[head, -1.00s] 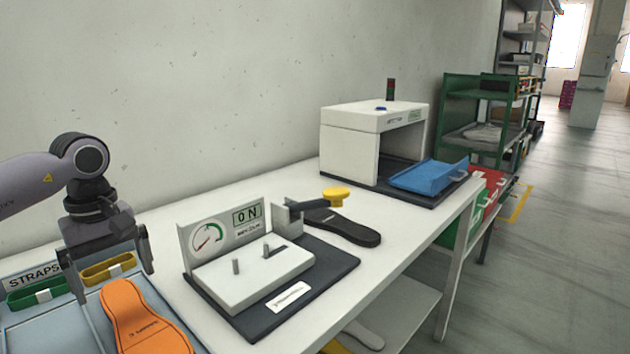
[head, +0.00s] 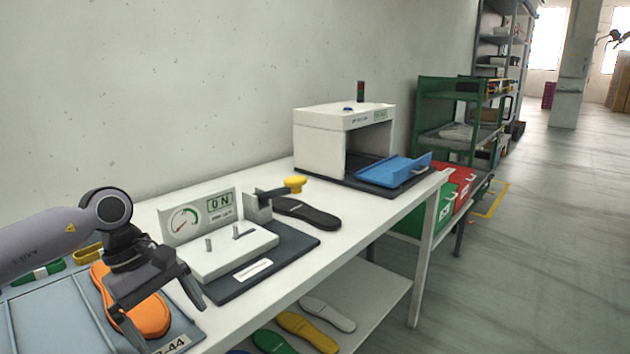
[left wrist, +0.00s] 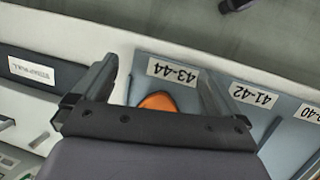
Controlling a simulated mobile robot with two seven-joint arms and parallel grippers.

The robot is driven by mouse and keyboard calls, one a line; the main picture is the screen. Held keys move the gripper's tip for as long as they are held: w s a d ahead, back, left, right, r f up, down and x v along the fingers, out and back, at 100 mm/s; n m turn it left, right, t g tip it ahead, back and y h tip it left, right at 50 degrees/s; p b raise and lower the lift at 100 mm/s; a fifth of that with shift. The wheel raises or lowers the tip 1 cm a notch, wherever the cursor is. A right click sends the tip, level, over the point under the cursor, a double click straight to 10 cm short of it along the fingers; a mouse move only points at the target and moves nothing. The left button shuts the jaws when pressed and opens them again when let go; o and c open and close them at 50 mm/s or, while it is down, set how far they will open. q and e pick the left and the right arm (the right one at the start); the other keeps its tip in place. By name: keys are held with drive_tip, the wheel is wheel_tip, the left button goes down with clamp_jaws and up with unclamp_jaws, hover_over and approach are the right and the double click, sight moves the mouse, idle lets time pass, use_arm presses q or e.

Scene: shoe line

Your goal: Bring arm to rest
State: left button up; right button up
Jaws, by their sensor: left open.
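My left gripper (head: 160,325) comes in from the left in the head view, with its two fingers apart and nothing between them. It hangs above the tray (head: 45,318) with size labels, over an orange insole (head: 146,314) that it partly covers. In the left wrist view the open fingers (left wrist: 152,80) frame the orange insole (left wrist: 158,102) and a 43-44 label (left wrist: 172,71). My right gripper does not show.
A test fixture (head: 235,250) with a gauge and yellow-knobbed lever (head: 294,184) stands beside the tray. A black insole (head: 310,214) lies behind it. A white machine (head: 325,140) with a blue tray (head: 395,170) stands farther along. Several insoles lie on the lower shelf (head: 375,285).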

use_arm(q)
drive_tip(key=s+d+r+n+h+p, duration=0.1)
drive_tip(key=s+d+n+h, duration=0.2)
drive_tip(key=d+n+h, duration=0.35)
drive_tip(key=s+d+n+t+h+p, duration=0.1)
drive_tip(key=s+d+n+h, duration=0.2)
drive_tip(key=d, duration=0.6)
drive_tip(key=s+d+r+n+h+p, duration=0.1)
drive_tip(key=s+d+n+h, duration=0.1)
drive_tip(key=d+n+h, duration=0.4)
drive_tip(key=w+a+f+n+t+y+p, duration=0.1)
drive_tip(key=a+f+n+t+y, duration=0.3)
drive_tip(key=n, duration=0.6)
drive_tip(key=a+f+n+t+y, duration=0.2)
drive_tip(key=n+t, duration=0.5)
drive_tip(key=n, duration=0.3)
drive_tip(key=w+a+f+n+t+y+p, duration=0.1)
drive_tip(key=a+f+n+t+y, duration=0.25)
drive_tip(key=n, duration=0.65)
drive_tip(key=s+a+f+n+g+y, duration=0.2)
drive_tip(key=s+a+f+n+y, duration=0.1)
drive_tip(key=s+f+n, duration=0.3)
drive_tip(key=s+a+f+n+g+y+p, duration=0.1)
drive_tip(key=s+a+f+n+g+y, duration=0.1)
drive_tip(key=s+a+f+n+y, duration=0.2)
drive_tip(key=s+a+f+n, duration=0.2)
drive_tip(key=s+f+n, duration=0.1)
drive_tip(key=s+f, duration=0.1)
drive_tip(key=shift+s+y, duration=0.2)
drive_tip(key=shift+y, duration=0.1)
